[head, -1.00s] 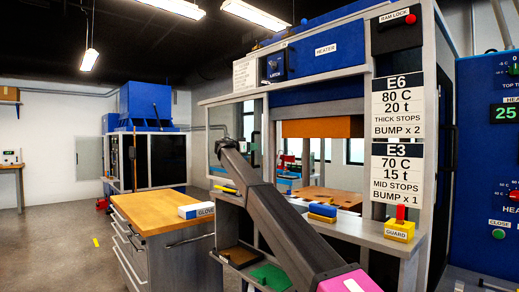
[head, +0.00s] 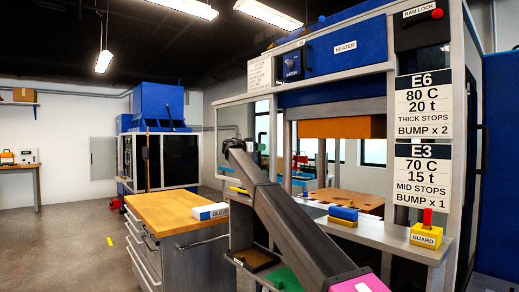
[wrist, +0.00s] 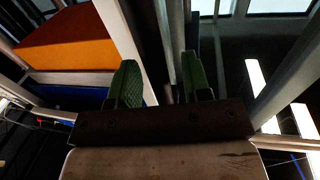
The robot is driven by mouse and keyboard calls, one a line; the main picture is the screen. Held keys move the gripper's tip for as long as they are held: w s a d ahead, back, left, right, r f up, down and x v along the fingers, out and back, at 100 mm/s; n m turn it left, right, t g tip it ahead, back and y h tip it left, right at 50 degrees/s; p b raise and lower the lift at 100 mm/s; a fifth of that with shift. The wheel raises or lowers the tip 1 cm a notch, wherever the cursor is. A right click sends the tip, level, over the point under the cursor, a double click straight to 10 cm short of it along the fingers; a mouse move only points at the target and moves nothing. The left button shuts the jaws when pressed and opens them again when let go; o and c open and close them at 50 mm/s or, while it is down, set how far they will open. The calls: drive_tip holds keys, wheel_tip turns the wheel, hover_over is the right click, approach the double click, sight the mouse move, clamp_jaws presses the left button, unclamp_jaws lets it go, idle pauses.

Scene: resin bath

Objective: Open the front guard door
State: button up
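The press has a grey-framed clear guard (head: 217,132) across its left front; I cannot tell how far the door reaches or whether it stands shut. A dark upright bar (head: 259,150), perhaps its handle, shows beside the end of my arm. My gripper (head: 234,146) is at the guard's front, its fingers not discernible in the head view. In the wrist view my gripper (wrist: 160,78) has its two green fingers apart, with a grey upright behind the gap. Nothing is clearly held. Contact with the handle cannot be seen.
An orange block (head: 343,127) hangs inside the press above a brown plate (head: 347,200). A yellow GUARD block (head: 426,237) with a red top and a blue-and-yellow block (head: 343,216) sit on the front ledge. A wood-topped drawer cabinet (head: 165,212) stands left, with free floor beyond.

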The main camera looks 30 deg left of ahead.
drive_tip(key=v, duration=1)
drive_tip(key=shift+s+a, duration=0.2)
drive_tip(key=shift+s, duration=0.15)
idle(0.3)
